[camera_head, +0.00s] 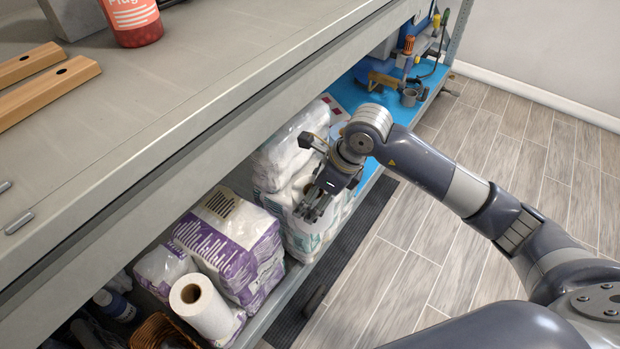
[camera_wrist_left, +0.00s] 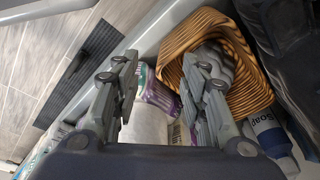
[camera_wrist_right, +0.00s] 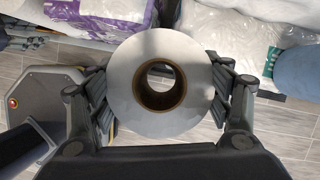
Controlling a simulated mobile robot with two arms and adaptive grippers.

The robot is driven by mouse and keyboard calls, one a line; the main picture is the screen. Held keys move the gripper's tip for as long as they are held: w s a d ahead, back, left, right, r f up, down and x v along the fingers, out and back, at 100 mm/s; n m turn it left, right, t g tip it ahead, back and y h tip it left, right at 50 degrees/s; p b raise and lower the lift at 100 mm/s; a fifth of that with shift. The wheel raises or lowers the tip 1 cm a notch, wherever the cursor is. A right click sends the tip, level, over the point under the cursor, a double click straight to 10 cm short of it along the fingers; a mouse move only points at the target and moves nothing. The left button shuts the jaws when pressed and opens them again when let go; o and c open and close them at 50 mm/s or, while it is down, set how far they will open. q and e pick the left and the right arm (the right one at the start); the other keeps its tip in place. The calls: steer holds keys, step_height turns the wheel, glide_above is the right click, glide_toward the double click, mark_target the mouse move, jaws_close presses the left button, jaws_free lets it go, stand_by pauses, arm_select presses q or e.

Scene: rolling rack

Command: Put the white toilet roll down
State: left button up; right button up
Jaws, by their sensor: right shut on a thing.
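In the right wrist view the white toilet roll (camera_wrist_right: 205,82) sits between the fingers of my right gripper (camera_wrist_right: 164,85), its brown core hole facing the camera. The right gripper is shut on it. In the head view my right gripper (camera_head: 314,203) is in front of the white packs at the lower shelf's edge. I cannot make out the held roll against them there. In the left wrist view my left gripper (camera_wrist_left: 165,70) has its fingers spread apart, open. A white surface (camera_wrist_left: 148,126) shows behind them. The left gripper is not visible in the head view.
On the lower shelf are a standing white paper roll (camera_head: 217,313), purple-and-white packs (camera_head: 229,243), white plastic-wrapped packs (camera_head: 290,150) and a wicker basket (camera_head: 152,330). Tools stand at the blue far end (camera_head: 359,97). The upper shelf (camera_head: 150,92) overhangs. Floor to the right is open.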

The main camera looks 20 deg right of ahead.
steer(key=w+f, duration=0.1)
steer(key=w, duration=0.1)
steer(key=w+f, duration=0.2)
steer(key=w, duration=0.1)
steer(key=w+d+f+b, duration=0.1)
steer(key=w, duration=0.2)
steer(key=shift+w+d+f, duration=0.1)
steer(key=shift+w+f, duration=0.1)
steer(key=shift+w, duration=0.05)
arm_select(q)
step_height(320, 180, up, 4)
steer(key=shift+w+f, duration=0.1)
steer(key=shift+w, duration=0.05)
arm_select(e)
steer(key=o, duration=1.1)
arm_select(q)
steer(key=shift+w+r, duration=0.1)
steer(key=shift+r, duration=0.15)
arm_select(e)
steer(key=shift+o, duration=0.2)
